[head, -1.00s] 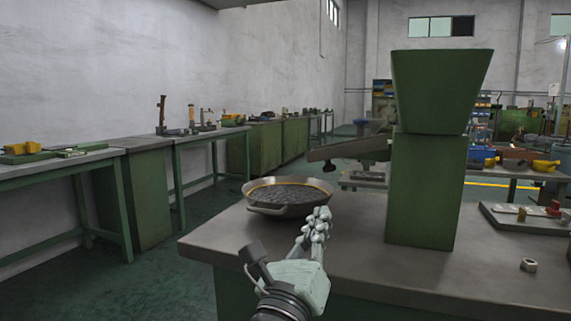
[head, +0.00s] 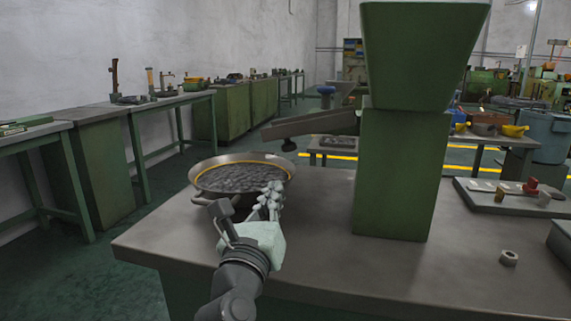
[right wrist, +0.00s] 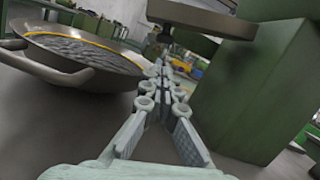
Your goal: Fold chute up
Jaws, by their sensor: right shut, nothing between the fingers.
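The chute (head: 310,125) is a grey-brown metal trough that sticks out to the left from the green machine (head: 392,175), sloping slightly down to the left, with a dark knob under its outer end. In the right wrist view the chute (right wrist: 200,17) shows at the top, above and ahead of the fingers. My right gripper (head: 270,195) is shut and empty, low over the bench, below the chute and beside the pan's right rim. It also shows in the right wrist view (right wrist: 160,75). My left gripper is not in view.
A round metal pan (head: 215,205) with dark contents and a yellow inner ring stands on the bench (head: 330,265) left of the machine. A hex nut (head: 508,257) and a tray (head: 490,205) lie to the right. Bare bench top lies in front of the machine.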

